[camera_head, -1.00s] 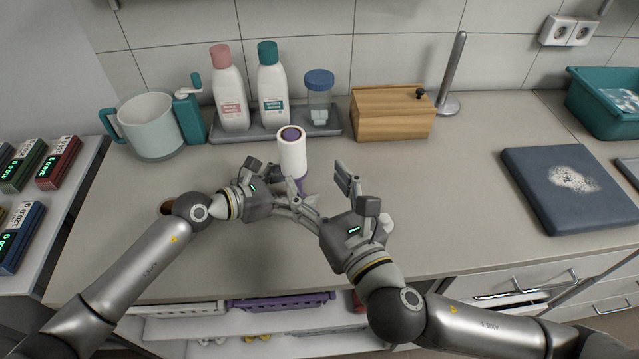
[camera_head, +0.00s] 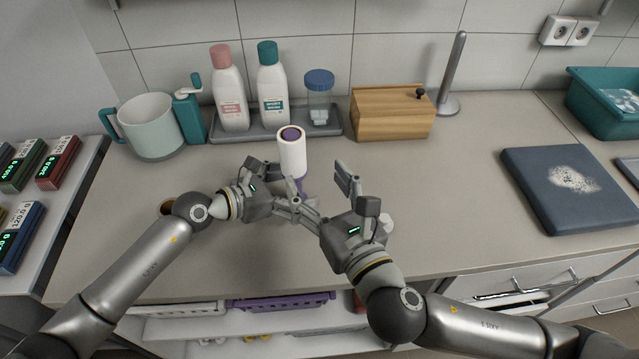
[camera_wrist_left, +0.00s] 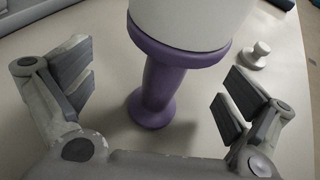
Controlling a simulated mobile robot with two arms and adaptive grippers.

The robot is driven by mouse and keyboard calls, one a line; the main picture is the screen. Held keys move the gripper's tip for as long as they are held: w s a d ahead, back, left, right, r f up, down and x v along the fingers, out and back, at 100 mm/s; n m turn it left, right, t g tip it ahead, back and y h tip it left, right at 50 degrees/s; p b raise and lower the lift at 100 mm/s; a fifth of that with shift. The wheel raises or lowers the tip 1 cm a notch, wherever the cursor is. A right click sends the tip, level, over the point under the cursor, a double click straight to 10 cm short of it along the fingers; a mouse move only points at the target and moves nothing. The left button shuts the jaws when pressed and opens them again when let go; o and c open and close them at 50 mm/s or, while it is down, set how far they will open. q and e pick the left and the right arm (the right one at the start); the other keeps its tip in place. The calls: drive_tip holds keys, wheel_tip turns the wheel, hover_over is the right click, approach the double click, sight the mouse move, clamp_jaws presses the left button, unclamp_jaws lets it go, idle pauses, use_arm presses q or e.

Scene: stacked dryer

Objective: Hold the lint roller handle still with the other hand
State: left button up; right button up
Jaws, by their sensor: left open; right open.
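The lint roller stands upright on the counter, with a white roll (camera_head: 291,155) on top and a purple handle (camera_head: 301,185) below. The handle (camera_wrist_left: 160,85) also shows in the left wrist view, down to its flared foot. My left gripper (camera_head: 285,190) is open, and in the left wrist view its fingers (camera_wrist_left: 157,88) are on either side of the handle with gaps between. My right gripper (camera_head: 322,196) is open and empty, just right of the handle and in front of it. The fingers of both grippers partly hide the lower handle in the head view.
Behind stand a tray (camera_head: 225,137) with bottles and a jar, a wooden box (camera_head: 392,113) and a metal post (camera_head: 452,75). A mug-like pot (camera_head: 152,128) is at left. A dusted dark board (camera_head: 540,205) lies at right. The counter between box and board is clear.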

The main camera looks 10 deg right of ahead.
use_arm(q)
drive_tip(key=v, duration=1.2)
